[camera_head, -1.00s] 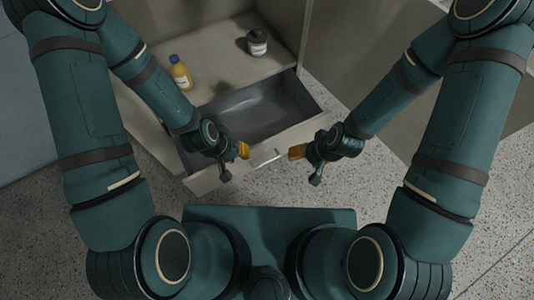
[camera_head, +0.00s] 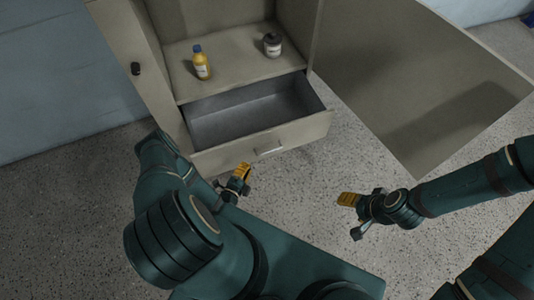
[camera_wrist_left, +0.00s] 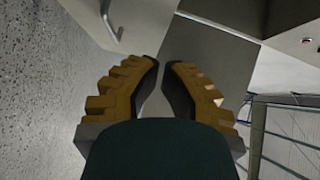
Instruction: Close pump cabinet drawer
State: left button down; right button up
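The pump cabinet drawer (camera_head: 218,158) is pulled out and empty in the head view, below the open cabinet. Its handle (camera_head: 268,150) is on the front panel, and a handle also shows at the top left of the left wrist view (camera_wrist_left: 112,22). My left gripper (camera_head: 243,170) is just in front of the drawer front, left of the handle, apart from it.
A yellow bottle (camera_head: 201,64) and a dark jar (camera_head: 272,44) stand on the cabinet shelf (camera_head: 235,70) above the drawer. Open doors flank it, left (camera_head: 138,50) and right (camera_head: 430,80). Speckled floor (camera_head: 320,165) is clear before the drawer. A wire rack (camera_wrist_left: 285,130) shows in the left wrist view.

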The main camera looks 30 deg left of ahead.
pick_arm(q)
jog(key=s+m, duration=0.1)
jog(key=s, duration=0.1)
jog(key=b, duration=0.2)
send_near(256, 138)
jog(key=w+d, duration=0.3)
jog(key=w, duration=0.1)
jog(key=a, duration=0.1)
jog(key=w+a+b, duration=0.1)
jog(key=shift+w+a+f+t+y, duration=0.15)
jog(key=shift+w+f+t+y, duration=0.15)
jog(key=shift+w+t, duration=0.1)
jog(key=shift+w+a, duration=0.35)
jog(key=shift+r, duration=0.1)
pick_arm(e)
jog(key=f, duration=0.1)
jog(key=d+f, duration=0.1)
jog(key=f, duration=0.1)
jog(key=shift+f, duration=0.2)
